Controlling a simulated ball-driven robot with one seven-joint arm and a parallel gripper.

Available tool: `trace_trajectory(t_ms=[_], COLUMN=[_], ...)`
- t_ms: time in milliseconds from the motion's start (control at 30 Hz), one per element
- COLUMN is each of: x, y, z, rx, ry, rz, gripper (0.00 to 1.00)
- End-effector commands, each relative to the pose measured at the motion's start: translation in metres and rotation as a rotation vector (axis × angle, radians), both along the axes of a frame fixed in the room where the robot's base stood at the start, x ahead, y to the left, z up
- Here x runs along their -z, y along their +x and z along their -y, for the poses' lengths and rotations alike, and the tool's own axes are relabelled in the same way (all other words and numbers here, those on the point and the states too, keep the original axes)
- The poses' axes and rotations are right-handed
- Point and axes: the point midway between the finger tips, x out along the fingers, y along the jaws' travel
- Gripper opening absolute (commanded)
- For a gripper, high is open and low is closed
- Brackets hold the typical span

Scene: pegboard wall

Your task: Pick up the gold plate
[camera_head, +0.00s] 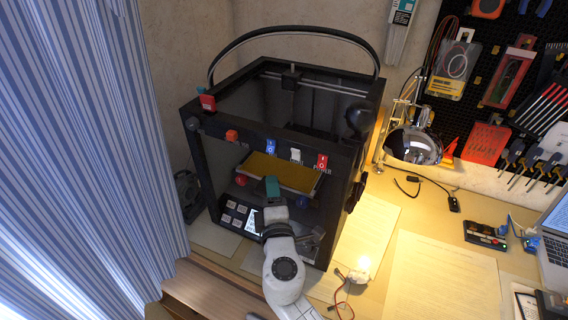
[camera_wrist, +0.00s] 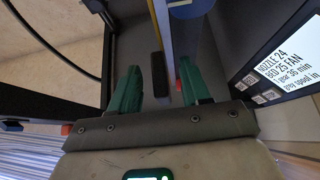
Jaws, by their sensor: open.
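The gold plate (camera_head: 278,172) lies flat, with a pale rim, inside the black 3D printer (camera_head: 258,145). My gripper (camera_head: 272,186) is at the plate's front edge in the head view, with its green fingers partly overlapping that edge. In the wrist view my gripper (camera_wrist: 160,72) has its two green fingers apart. A thin yellowish edge (camera_wrist: 163,22) runs ahead between the fingertips and looks like the plate seen edge-on. A short black bar (camera_wrist: 158,75) shows between the fingers. I cannot tell whether either finger touches the plate.
The printer's frame surrounds the plate, and a lit display (camera_wrist: 285,70) is close on the right in the wrist view. A lamp (camera_head: 413,145) stands at right; a striped curtain (camera_head: 85,150) hangs at left.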

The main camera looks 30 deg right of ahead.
Motion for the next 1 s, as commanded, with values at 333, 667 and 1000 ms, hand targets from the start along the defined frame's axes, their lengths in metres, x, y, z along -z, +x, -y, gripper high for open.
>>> trace_trajectory(t_ms=[333,667,1000], x=[0.0000,0.0004,-0.0018], y=[-0.0004,-0.0005,-0.0010], z=[-0.0005,-0.0005,-0.0015], rx=[0.000,0.000,-0.001], ry=[0.000,0.000,0.000], rz=[0.000,-0.001,0.001], gripper=[0.19,0.00,0.00])
